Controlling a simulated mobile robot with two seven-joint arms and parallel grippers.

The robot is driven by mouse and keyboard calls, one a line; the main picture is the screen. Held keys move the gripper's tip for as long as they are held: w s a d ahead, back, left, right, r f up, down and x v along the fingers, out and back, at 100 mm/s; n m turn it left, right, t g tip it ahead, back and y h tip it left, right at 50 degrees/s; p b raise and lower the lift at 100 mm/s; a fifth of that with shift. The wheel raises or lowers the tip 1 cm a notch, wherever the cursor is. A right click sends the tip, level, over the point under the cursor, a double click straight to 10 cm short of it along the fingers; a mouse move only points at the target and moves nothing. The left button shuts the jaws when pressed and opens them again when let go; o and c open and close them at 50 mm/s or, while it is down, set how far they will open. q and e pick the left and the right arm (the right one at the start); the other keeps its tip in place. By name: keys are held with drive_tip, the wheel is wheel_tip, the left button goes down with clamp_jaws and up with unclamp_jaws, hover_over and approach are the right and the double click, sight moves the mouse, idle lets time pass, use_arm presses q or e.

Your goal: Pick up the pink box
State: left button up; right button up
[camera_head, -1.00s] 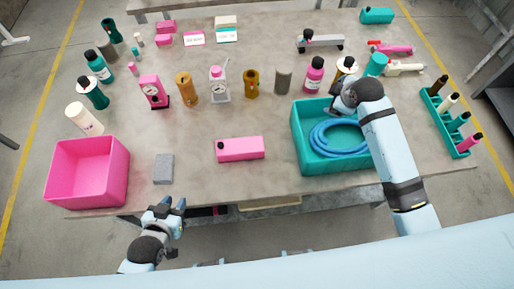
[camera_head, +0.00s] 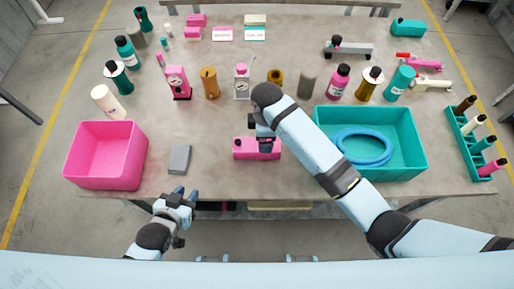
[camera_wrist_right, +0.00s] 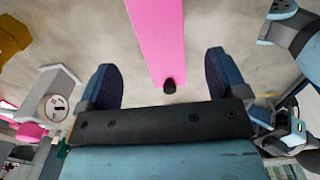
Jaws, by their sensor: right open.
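The pink box (camera_head: 243,154), long and low with a black knob at one end, lies on the table near its front edge. My right gripper (camera_head: 265,143) is over it and hides part of it in the head view. My left gripper (camera_head: 184,193) is open and empty at the table's front edge, left of the box.
A grey block (camera_head: 179,159) and an open pink bin (camera_head: 104,181) are to the left. A teal bin (camera_head: 400,175) with a blue hose coil (camera_head: 362,147) is to the right. Bottles and gauges stand in a row behind the box, including a white gauge (camera_head: 242,84).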

sight(257, 143)
wheel_tip(257, 143, down, 8)
drive_tip(key=shift+f, duration=0.15)
drive_tip(key=c, duration=1.2)
drive_tip(key=shift+o, duration=0.2)
wheel_tip(257, 143, up, 10)
drive_tip(key=shift+r, duration=0.1)
drive_tip(key=shift+f, duration=0.2)
